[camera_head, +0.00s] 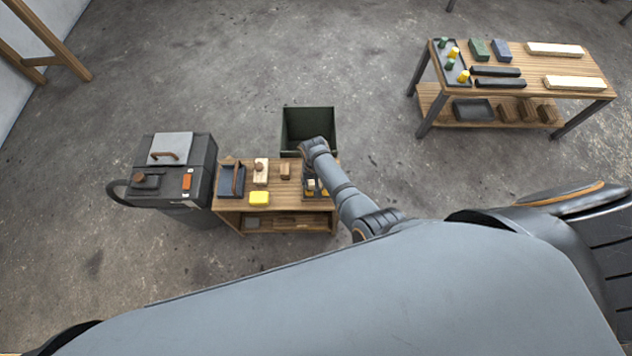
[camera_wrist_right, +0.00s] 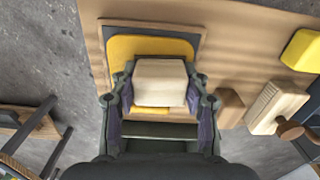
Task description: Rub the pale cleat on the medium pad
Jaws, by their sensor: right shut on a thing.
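My right gripper (camera_wrist_right: 160,100) is shut on the pale cleat (camera_wrist_right: 160,82), a light wooden block, in the right wrist view. Behind the cleat lies a yellow pad (camera_wrist_right: 125,47) on a grey backing (camera_wrist_right: 111,30) on the bench; I take it as the medium pad. The cleat covers part of the pad, and I cannot tell whether they touch. In the head view my right gripper (camera_head: 315,185) is at the bench's right end, and the arm partly hides the pad. My left gripper is not in view.
On the wooden bench (camera_head: 245,178) are a yellow block (camera_head: 259,198), a knobbed wooden block (camera_head: 261,177), a brown block (camera_head: 285,171) and a dark tray (camera_head: 225,185). A dark machine (camera_head: 198,184) stands left, an open bin (camera_head: 308,127) behind. Another table (camera_head: 532,75) stands far right.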

